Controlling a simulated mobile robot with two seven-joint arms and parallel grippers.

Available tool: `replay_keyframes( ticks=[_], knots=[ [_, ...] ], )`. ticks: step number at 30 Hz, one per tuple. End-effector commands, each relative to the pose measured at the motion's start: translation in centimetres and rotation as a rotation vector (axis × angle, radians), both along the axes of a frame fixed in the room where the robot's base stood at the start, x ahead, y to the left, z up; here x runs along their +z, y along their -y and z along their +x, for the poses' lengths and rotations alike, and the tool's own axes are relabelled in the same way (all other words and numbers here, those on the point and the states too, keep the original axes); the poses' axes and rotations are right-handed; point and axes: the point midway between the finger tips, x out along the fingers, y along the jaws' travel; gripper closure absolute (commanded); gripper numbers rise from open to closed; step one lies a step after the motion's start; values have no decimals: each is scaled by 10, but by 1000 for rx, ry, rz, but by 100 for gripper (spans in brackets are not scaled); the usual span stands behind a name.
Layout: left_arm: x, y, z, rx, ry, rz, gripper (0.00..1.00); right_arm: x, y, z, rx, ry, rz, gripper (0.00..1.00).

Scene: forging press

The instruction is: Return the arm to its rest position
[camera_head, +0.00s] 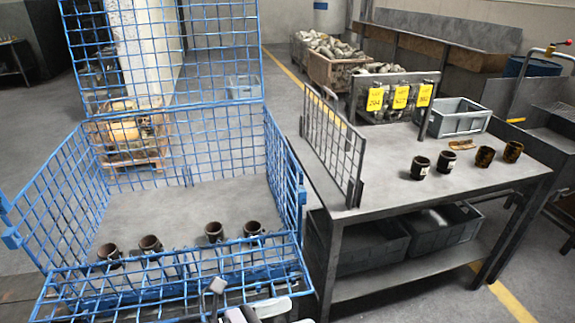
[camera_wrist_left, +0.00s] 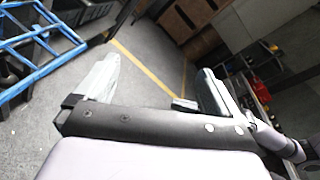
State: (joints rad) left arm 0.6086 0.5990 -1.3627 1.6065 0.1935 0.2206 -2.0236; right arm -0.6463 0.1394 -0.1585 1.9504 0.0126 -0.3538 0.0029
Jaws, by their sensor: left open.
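My left gripper (camera_wrist_left: 158,88) shows in the left wrist view with its two fingers wide apart and nothing between them. Behind the fingers is the grey floor with a yellow line. In the head view, some grey and white parts of mine show at the bottom edge, in front of the blue wire basket (camera_head: 285,190). I cannot make out fingers there. My right gripper is in neither view.
Several dark cups (camera_head: 214,232) stand in the basket. A grey table (camera_head: 385,180) to the right bears several more cups (camera_head: 420,167), a wire rack (camera_head: 333,145) and a grey crate (camera_head: 460,122). In the wrist view, blue bars (camera_wrist_left: 45,50) are at upper left.

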Motion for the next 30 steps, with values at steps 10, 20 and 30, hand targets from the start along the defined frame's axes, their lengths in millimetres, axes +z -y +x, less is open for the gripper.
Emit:
replay_keyframes(
  ticks=[10, 20, 30],
  knots=[
    [-30, -47, -10, 379, -718, -349, 4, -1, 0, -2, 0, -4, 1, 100],
    [-81, -151, -39, 864, -1334, -791, 4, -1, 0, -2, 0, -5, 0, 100],
    [-119, -271, -98, 1345, -1638, -1277, 4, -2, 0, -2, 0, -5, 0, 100]
  ],
)
